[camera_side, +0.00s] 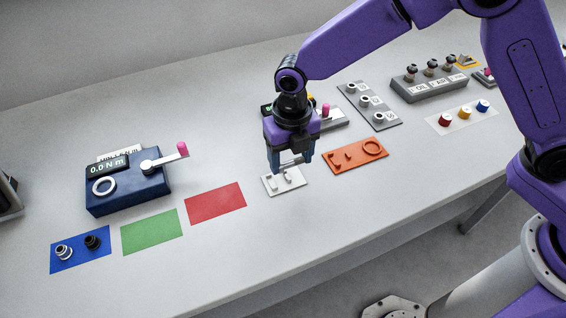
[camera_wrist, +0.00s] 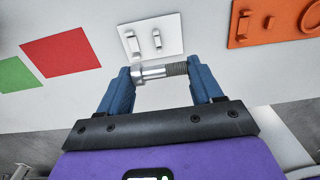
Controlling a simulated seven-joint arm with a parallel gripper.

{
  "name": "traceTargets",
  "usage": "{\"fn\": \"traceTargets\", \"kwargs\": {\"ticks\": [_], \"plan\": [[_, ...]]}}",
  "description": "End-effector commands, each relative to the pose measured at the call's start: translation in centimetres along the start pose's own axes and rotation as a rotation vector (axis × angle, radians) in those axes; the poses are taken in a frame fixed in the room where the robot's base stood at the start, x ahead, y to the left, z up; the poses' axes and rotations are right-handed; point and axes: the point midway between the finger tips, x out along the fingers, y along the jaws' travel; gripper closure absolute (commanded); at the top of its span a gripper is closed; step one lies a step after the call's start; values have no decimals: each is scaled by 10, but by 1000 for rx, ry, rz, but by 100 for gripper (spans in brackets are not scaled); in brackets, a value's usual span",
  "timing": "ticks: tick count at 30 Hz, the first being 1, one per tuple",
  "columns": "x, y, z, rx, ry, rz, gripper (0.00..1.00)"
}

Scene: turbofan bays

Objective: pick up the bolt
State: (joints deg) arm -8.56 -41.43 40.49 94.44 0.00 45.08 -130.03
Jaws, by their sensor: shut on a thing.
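The bolt (camera_wrist: 160,72) is a silver hex bolt with a threaded end, seen in the wrist view. It lies crosswise between the blue fingers of my gripper (camera_wrist: 162,76), head at the left finger and thread at the right finger. In the side view my gripper (camera_side: 290,162) points down over the white plate (camera_side: 270,187), and the bolt shows only as a small light piece between the fingers. The white plate also shows in the wrist view (camera_wrist: 172,48), beyond the bolt, with raised holders on it. The bolt appears to be above the plate.
An orange tray (camera_side: 343,166) with shaped parts lies just right of the white plate. Red (camera_side: 216,203), green (camera_side: 151,232) and blue (camera_side: 98,255) mats lie to the left. A dark blue torque tester (camera_side: 127,187) stands behind them. The table front is clear.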

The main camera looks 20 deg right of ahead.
Motion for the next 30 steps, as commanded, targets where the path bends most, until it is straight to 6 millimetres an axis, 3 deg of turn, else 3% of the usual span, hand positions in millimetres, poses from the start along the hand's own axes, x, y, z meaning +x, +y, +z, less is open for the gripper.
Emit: {"fn": "traceTargets", "kwargs": {"ticks": [6,10,18,30], "plan": [[-44,-23,-27,0,-3,4,67],[-54,-41,-49,-1,-2,2,67],[-72,-68,-80,0,-1,2,67],[-79,-79,-93,0,0,1,67]]}}
